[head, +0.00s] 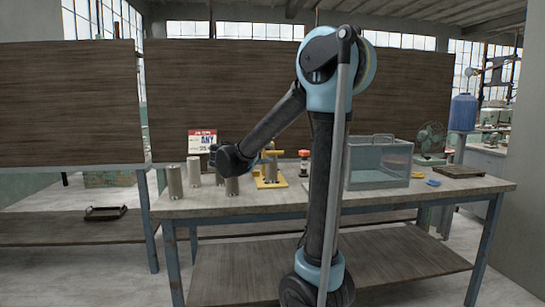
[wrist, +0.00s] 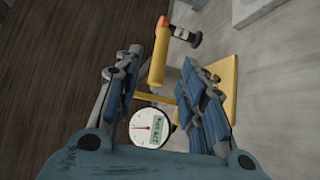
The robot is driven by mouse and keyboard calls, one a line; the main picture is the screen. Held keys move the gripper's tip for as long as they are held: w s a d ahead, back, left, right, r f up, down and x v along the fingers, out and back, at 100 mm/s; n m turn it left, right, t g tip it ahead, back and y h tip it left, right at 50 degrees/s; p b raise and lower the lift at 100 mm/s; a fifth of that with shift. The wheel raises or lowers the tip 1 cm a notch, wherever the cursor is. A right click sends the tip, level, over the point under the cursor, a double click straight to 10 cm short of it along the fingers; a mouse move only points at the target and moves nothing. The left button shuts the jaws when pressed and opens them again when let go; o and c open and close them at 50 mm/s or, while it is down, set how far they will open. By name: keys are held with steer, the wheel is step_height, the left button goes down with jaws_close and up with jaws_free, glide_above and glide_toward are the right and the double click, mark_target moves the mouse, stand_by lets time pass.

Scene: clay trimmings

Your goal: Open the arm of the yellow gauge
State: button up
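The yellow gauge (head: 270,183) stands on the table in the head view, with a grey cylinder (head: 270,172) at it. In the wrist view its white round dial (wrist: 150,128), yellow arm (wrist: 158,65) with an orange tip, and yellow base plate (wrist: 233,85) show. A dark labelled part (wrist: 186,36) lies by the orange tip; I cannot tell whether it is joined to it. My gripper (wrist: 161,62) is open, its blue-padded fingers on either side of the yellow arm in the picture. Contact cannot be told. In the head view my wrist mostly hides the gripper.
Grey cylinders (head: 175,182) stand left of the gauge, near a red-and-white sign (head: 202,141). A red-topped object (head: 304,158) stands right of it. A clear bin (head: 378,165), a green fan (head: 430,140) and a dark tray (head: 458,171) are farther right. The front table strip is clear.

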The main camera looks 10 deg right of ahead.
mark_target(272, 153)
steer(key=shift+x, duration=3.55)
